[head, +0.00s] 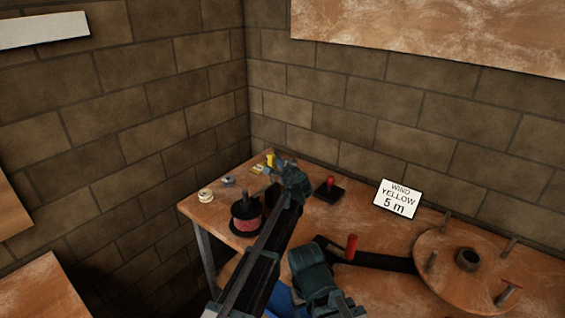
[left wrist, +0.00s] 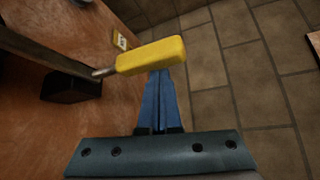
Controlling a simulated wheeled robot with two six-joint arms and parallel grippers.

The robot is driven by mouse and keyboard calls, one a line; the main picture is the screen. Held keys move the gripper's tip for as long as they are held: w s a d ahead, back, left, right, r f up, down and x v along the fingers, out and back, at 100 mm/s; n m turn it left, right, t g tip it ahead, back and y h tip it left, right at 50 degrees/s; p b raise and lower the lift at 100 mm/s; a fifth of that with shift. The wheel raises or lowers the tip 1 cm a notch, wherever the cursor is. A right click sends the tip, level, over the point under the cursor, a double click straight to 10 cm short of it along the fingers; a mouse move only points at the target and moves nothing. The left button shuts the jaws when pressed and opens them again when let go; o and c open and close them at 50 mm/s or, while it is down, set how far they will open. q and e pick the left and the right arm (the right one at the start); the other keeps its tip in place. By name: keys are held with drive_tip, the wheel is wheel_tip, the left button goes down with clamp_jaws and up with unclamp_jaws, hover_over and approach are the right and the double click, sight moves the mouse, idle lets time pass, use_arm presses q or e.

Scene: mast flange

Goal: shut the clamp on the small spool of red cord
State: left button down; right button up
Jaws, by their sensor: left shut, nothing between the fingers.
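A yellow handle (left wrist: 150,56) on a thin metal rod crosses the left wrist view, beside a black block (left wrist: 72,88). In the head view a small yellow piece (head: 270,159) shows at the table's far left corner, close to my left gripper (head: 277,162). My left gripper's blue fingers (left wrist: 158,75) are together and empty; the handle passes across their tips in the left wrist view. I cannot tell whether they touch. A spool of red cord (head: 248,224) with dark flanges stands at the table's left, beside my arm.
The wooden table (head: 380,225) meets brick walls behind. A pale spool (head: 205,195) and a grey one (head: 228,181) are near its left edge. A red-knobbed black box (head: 329,189), a sign (head: 397,199) reading WIND YELLOW 5 m and a pegged wooden wheel (head: 435,245) lie to the right.

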use_arm(q)
drive_tip(key=shift+s+a, duration=0.2)
idle(0.5)
drive_tip(key=shift+w, duration=0.1)
